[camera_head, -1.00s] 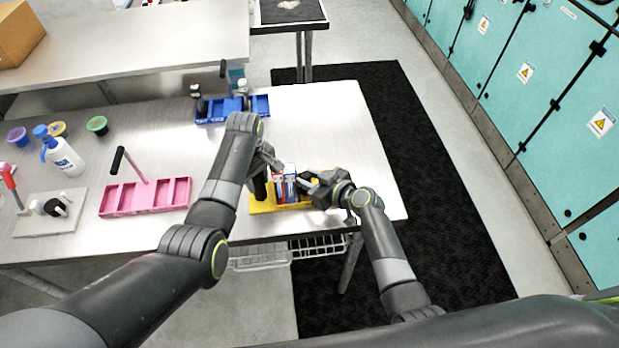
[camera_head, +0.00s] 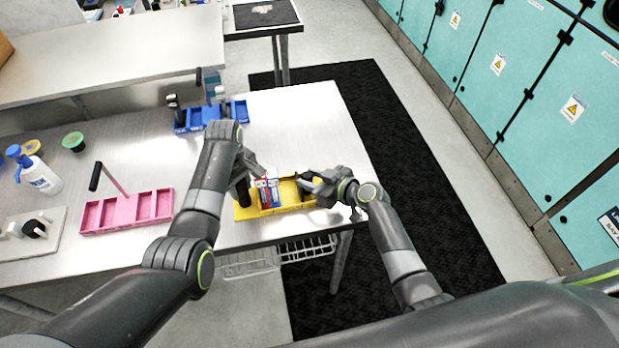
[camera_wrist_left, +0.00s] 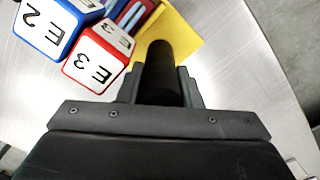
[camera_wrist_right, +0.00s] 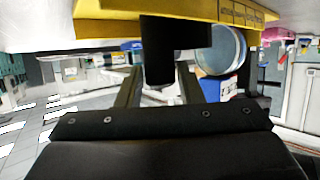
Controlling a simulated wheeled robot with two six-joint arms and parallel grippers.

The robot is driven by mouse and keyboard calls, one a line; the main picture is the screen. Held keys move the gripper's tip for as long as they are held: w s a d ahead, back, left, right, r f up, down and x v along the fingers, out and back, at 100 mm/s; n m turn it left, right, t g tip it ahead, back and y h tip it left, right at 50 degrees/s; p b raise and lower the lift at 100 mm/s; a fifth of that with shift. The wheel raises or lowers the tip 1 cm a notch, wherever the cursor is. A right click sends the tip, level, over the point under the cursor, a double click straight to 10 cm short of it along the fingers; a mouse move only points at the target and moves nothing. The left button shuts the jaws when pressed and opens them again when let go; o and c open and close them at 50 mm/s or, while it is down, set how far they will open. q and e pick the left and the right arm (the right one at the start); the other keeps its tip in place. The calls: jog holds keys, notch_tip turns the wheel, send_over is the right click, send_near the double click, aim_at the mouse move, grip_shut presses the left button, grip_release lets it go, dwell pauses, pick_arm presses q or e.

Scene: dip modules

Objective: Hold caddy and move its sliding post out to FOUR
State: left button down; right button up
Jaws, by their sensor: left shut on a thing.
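The yellow caddy (camera_head: 264,214) lies near the table's front edge, with several compartments. My left gripper (camera_head: 243,188) is shut on its upright black handle at the left end; the handle (camera_wrist_left: 160,65) shows between the fingers in the left wrist view. Blue-and-white box E2 (camera_wrist_left: 55,25) and red-and-white box E3 (camera_wrist_left: 95,58) stand in the caddy beside it. My right gripper (camera_head: 306,184) is over the caddy's right part. In the right wrist view a dark post (camera_wrist_right: 159,55) lies between its fingers, with gaps beside it, so it looks open. Position labels are not readable.
A pink caddy (camera_head: 128,226) with a tilted handle lies to the left, and a blue caddy (camera_head: 195,128) behind. A white bottle (camera_head: 42,178), small tubs and a white board (camera_head: 30,250) are further left. The table right of the yellow caddy is clear.

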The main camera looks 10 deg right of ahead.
dwell(0.3)
jog(key=v, duration=1.2)
pick_arm(q)
jog(key=c, duration=1.3)
grip_release()
pick_arm(e)
jog(key=shift+f, duration=0.1)
pick_arm(q)
jog(key=shift+o, duration=0.2)
jog(key=shift+r, duration=3.75)
